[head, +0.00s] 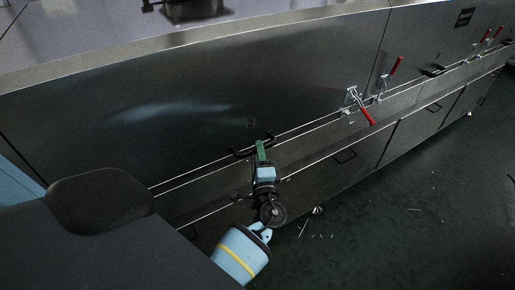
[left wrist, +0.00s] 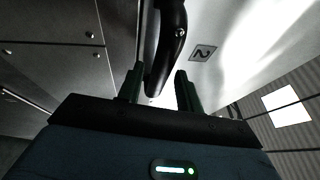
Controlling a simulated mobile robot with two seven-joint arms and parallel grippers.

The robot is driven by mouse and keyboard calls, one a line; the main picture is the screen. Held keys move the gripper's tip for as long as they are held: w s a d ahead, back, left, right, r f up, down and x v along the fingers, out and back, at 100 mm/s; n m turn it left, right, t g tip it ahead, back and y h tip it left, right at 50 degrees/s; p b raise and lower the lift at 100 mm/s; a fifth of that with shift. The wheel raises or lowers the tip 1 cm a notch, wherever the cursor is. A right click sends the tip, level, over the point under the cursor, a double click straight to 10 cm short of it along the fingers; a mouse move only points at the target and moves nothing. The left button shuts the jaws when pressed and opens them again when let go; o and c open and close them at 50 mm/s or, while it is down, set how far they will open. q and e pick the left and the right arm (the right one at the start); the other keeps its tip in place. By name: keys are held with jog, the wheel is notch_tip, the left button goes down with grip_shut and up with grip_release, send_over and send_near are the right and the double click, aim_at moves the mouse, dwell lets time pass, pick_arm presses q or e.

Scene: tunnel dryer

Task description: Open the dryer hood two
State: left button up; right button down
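Hood two (head: 150,110) is a large dark metal panel marked "2" (head: 251,123), and it looks closed against the dryer body. Its black bar handle (head: 241,153) sits low on the panel, below the number. In the left wrist view the dark handle (left wrist: 172,40) lies between the two fingers of the open left gripper (left wrist: 159,72), with a gap visible beside the right finger. Contact cannot be told. My right gripper is not in view.
Toggle clamps with red grips (head: 368,116) (head: 397,65) stand on the dryer front to the right. Lower drawers or doors with black handles (head: 344,157) run below the hood. The dark green floor (head: 400,220) at right is mostly clear.

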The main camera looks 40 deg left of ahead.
pick_arm(q)
jog(key=shift+x, duration=0.8)
jog(key=shift+c, duration=0.5)
grip_shut()
